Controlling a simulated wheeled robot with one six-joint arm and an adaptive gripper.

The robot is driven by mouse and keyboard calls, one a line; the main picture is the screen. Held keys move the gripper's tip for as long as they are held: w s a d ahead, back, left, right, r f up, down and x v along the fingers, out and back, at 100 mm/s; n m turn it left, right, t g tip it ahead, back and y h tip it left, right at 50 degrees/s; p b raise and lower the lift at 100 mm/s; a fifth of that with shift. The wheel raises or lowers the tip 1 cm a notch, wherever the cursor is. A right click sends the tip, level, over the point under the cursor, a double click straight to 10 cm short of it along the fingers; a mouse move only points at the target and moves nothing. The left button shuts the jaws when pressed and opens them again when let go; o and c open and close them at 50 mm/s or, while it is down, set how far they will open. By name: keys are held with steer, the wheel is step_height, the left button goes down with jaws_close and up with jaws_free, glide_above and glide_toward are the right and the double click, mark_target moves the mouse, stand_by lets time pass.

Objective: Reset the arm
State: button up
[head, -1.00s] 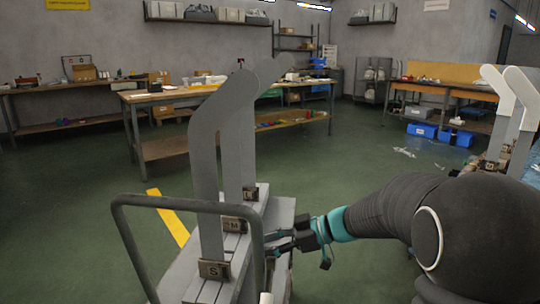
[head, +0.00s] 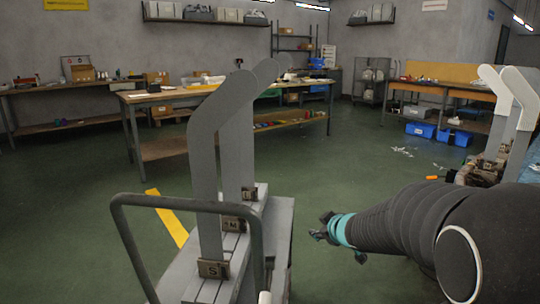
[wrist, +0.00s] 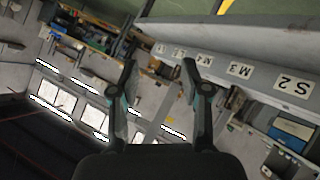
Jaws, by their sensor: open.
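My gripper (head: 322,228) is at the end of my arm, in the air to the right of the grey cart (head: 280,225), apart from it. In the wrist view my gripper (wrist: 160,72) shows two dark fingers spread apart with nothing between them. Grey sock boards (head: 205,170) stand upright on the cart behind small letter plates; the nearest plate (head: 213,269) reads S. The wrist view looks across the room at a tilt, with a pale rail of size labels (wrist: 240,70) beyond the fingers.
The cart's dark handle (head: 190,205) rises at the front left. A workbench (head: 170,96) stands farther back. The green floor (head: 350,165) between is mostly clear.

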steer(key=s+d+m+g+h, duration=0.2)
steer(key=s+d+m+h, duration=0.15)
steer(key=s, duration=0.55)
steer(key=s+d+m+g+h, duration=0.3)
steer(key=s+d, duration=0.2)
steer(key=s, duration=0.4)
steer(key=s+a+r+m+y, duration=0.1)
steer(key=s+a+y, duration=0.1)
steer(key=s, duration=0.7)
steer(key=s+a+r+m+y, duration=0.1)
steer(key=s+a+r+m, duration=0.1)
steer(key=s+a, duration=0.3)
steer(key=shift+s+a+g+y, duration=0.15)
steer(key=shift+s+g+y, duration=0.2)
steer(key=shift+s, duration=1.6)
